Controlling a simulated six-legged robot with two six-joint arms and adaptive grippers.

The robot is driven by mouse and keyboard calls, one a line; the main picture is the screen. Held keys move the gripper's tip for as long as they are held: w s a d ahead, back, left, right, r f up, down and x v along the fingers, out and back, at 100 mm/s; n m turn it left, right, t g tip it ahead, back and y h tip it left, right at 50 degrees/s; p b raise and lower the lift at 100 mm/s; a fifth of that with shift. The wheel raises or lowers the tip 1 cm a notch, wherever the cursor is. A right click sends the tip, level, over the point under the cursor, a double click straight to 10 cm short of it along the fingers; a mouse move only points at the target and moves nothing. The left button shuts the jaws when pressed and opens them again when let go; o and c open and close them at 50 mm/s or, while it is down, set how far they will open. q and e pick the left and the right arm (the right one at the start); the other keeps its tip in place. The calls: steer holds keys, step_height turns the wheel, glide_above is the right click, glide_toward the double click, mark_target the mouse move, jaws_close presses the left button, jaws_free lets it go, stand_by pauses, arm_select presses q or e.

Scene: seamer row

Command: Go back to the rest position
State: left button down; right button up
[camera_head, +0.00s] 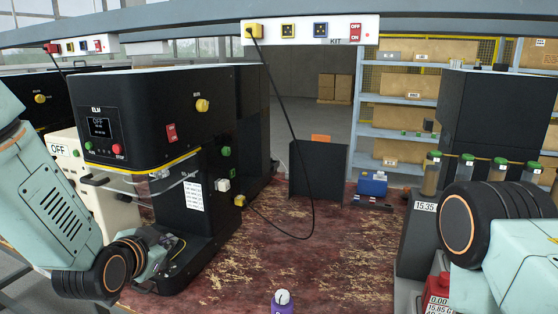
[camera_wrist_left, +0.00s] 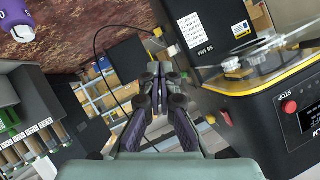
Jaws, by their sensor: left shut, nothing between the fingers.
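The machine also shows in the left wrist view (camera_wrist_left: 262,120), on the right side. My right arm comes in at the right edge of the head view; its gripper is out of the picture.
The worn red table (camera_head: 300,225) is mostly clear in the middle. A purple object (camera_head: 283,306) stands at its front edge. A black cable (camera_head: 290,120) hangs from the power strip (camera_head: 310,31) to the table. A blue box (camera_head: 373,184) sits at the back; green-capped jars (camera_head: 466,168) stand at right.

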arm_select(q)
steer(key=s+f+n+g+b, duration=0.1)
steer(key=s+f+n+g, duration=0.2)
steer(key=s+f, duration=0.55)
steer(key=s+f+n+g+b, duration=0.1)
steer(key=s+f+n+g, duration=0.3)
steer(key=f, duration=0.7)
steer(key=s+f+g+b, duration=0.2)
steer(key=s+f, duration=0.6)
steer(key=s, duration=0.5)
steer(key=s+f+g+b, duration=0.2)
steer(key=s+f, duration=0.5)
steer(key=s, duration=0.7)
steer(key=shift+d+f+g+y, duration=0.3)
steer(key=shift+f+g+y, duration=0.1)
steer(key=shift+g, duration=0.5)
